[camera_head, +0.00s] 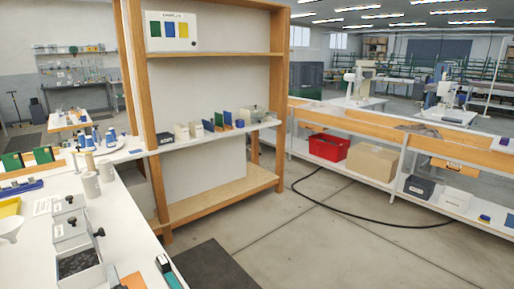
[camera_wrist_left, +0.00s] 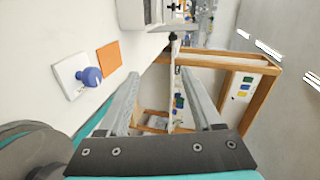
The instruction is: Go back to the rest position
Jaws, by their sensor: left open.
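My left gripper (camera_wrist_left: 161,72) shows in the left wrist view with its two grey fingers spread apart. Nothing is between the fingers. It is beside the edge of the white worktop (camera_wrist_left: 135,52), with the wooden shelf frame (camera_wrist_left: 250,105) beyond the fingers. I cannot make out the left gripper clearly in the head view. My right gripper is in neither view.
A blue-knobbed piece (camera_wrist_left: 90,76) and an orange sheet (camera_wrist_left: 109,57) lie on the worktop. A teal and white item (camera_head: 170,272) is at the worktop's edge. Grey bins (camera_head: 80,262) stand nearby. The floor (camera_head: 310,245) right of the worktop is mostly clear.

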